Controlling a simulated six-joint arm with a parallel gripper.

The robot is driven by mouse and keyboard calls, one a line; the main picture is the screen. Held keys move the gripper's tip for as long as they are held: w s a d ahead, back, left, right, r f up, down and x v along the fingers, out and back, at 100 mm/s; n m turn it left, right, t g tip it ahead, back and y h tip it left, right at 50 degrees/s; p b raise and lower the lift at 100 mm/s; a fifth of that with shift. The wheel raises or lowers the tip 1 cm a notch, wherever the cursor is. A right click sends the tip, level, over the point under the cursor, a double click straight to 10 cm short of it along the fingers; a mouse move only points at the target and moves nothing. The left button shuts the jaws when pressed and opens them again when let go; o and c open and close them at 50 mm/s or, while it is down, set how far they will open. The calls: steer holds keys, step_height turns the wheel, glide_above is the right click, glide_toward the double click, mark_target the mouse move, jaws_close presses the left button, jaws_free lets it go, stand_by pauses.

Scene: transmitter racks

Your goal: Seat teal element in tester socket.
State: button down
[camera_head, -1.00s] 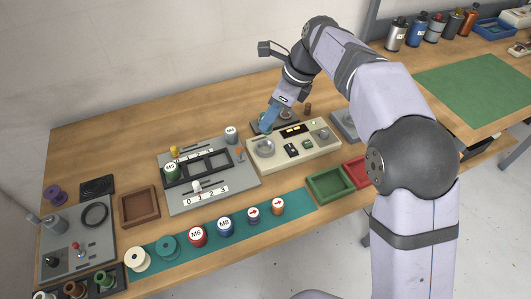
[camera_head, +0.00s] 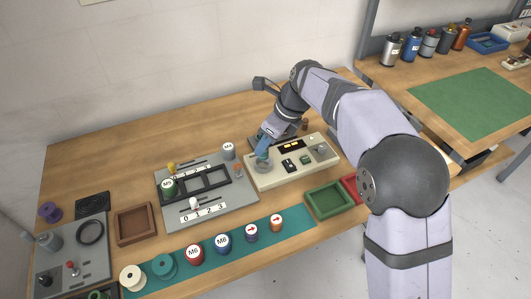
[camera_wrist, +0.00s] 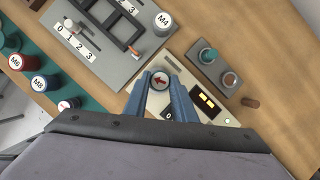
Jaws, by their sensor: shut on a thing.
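My gripper (camera_head: 262,157) has blue fingers pointing down over the round grey socket (camera_head: 263,168) at the left end of the cream tester (camera_head: 295,172). In the wrist view the fingers (camera_wrist: 160,88) are shut on a round element (camera_wrist: 160,79) with a pale top and a red arrow. I take it as the teal element, but its side colour is mostly hidden. It is at the socket's mouth; I cannot tell how deep it sits or whether it touches the socket.
A dark tray (camera_wrist: 219,68) with two round pieces lies behind the tester. A grey board with the M4 cylinder (camera_head: 229,150) stands left of the tester. A green bin (camera_head: 327,203) is in front. Cylinders and spools line the teal strip (camera_head: 240,236).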

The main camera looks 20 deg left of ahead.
mark_target(266, 157)
steer(key=shift+f, duration=2)
steer(key=c, duration=1.5)
jaws_free()
steer(key=shift+f, duration=0.15)
steer(key=shift+o, duration=0.2)
steer(key=b+v, duration=0.1)
steer(key=v, duration=1.1)
steer(key=shift+r, duration=0.2)
steer(key=shift+d, duration=0.1)
